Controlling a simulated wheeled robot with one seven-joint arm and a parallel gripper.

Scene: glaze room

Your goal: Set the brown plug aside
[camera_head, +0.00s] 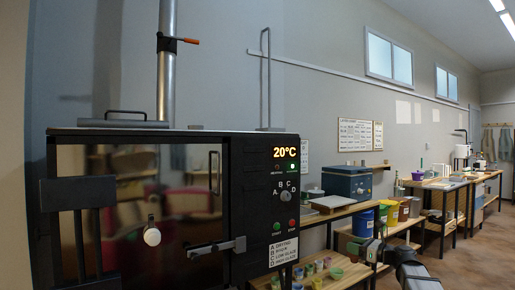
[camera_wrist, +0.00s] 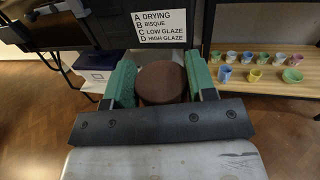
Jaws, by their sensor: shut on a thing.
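The brown plug (camera_wrist: 161,82) is a round, dark brown piece. It sits between the two green fingers of my gripper (camera_wrist: 161,78) in the wrist view, and the fingers are shut on it. In the head view my gripper (camera_head: 366,248) reaches in at the lower right, in front of the low shelves and to the right of the kiln. The plug cannot be made out clearly there. The black kiln (camera_head: 140,205) has its door shut, with a pale round knob (camera_head: 152,236) on its front. Its display (camera_head: 286,152) reads 20°C.
A wooden shelf (camera_wrist: 290,96) with several small coloured cups is at the right in the wrist view. A dark blue item (camera_wrist: 97,58) lies on a white surface below the kiln. Wooden floor is open at right.

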